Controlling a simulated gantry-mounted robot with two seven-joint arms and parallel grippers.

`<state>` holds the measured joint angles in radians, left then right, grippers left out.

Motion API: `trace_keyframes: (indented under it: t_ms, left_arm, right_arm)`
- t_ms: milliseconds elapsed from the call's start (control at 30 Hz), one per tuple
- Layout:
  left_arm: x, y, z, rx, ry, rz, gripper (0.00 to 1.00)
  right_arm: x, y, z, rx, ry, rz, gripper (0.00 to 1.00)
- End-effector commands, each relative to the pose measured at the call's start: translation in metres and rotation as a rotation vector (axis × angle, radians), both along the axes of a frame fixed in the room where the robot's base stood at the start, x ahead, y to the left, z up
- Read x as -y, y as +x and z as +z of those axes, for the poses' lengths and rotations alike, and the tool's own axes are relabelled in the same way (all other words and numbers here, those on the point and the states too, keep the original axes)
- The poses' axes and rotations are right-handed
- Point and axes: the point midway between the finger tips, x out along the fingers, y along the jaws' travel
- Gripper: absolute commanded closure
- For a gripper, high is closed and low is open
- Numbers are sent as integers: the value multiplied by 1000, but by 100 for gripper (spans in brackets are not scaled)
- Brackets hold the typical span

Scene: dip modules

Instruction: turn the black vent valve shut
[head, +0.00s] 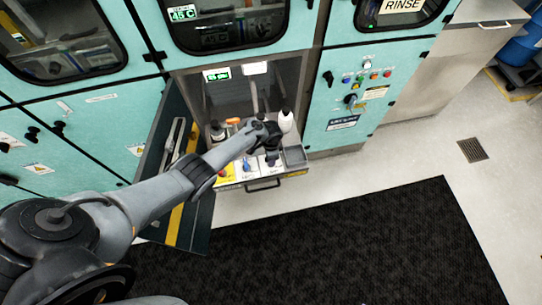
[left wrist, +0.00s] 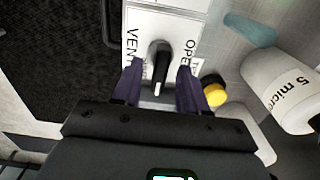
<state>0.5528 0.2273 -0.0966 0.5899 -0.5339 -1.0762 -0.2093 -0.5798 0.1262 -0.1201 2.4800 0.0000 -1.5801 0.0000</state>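The black vent valve (left wrist: 160,62) is a lever-like knob on a white panel (left wrist: 190,28) lettered "VENT" and "OPEN" in the left wrist view. It lies lengthwise between the two dark purple fingers of my left gripper (left wrist: 160,78). The fingers are apart, with visible gaps on both sides of the knob, so the gripper is open. In the head view my left gripper (head: 272,157) is over the pulled-out drawer (head: 270,182) and hides the valve. My right gripper is not in view.
A white bottle (head: 286,122) stands at the drawer's back right. In the left wrist view a yellow-and-black knob (left wrist: 214,91) and a white "5 micro" cylinder (left wrist: 285,92) are right of the valve. An open dark door (head: 190,215) stands left of the drawer.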

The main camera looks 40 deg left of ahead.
Motion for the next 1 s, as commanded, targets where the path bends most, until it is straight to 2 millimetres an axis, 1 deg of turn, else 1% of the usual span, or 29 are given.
trace_keyframes:
  t_ms: [200, 333, 467, 600, 800, 1000]
  left_arm:
    - [0, 0, 2, 0, 0, 1, 57]
    - [0, 1, 10, 1, -1, 1, 57]
    - [0, 1, 29, 2, 0, 1, 57]
    - [0, 1, 54, 2, 0, 0, 57]
    - [0, 0, 85, 2, 0, 0, 57]
    - [0, 0, 104, 0, 0, 1, 57]
  right_arm:
    - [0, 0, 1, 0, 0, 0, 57]
    - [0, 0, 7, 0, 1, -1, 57]
    - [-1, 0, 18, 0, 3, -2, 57]
    - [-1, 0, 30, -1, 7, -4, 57]
    - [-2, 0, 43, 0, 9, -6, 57]
    - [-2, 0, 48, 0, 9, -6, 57]
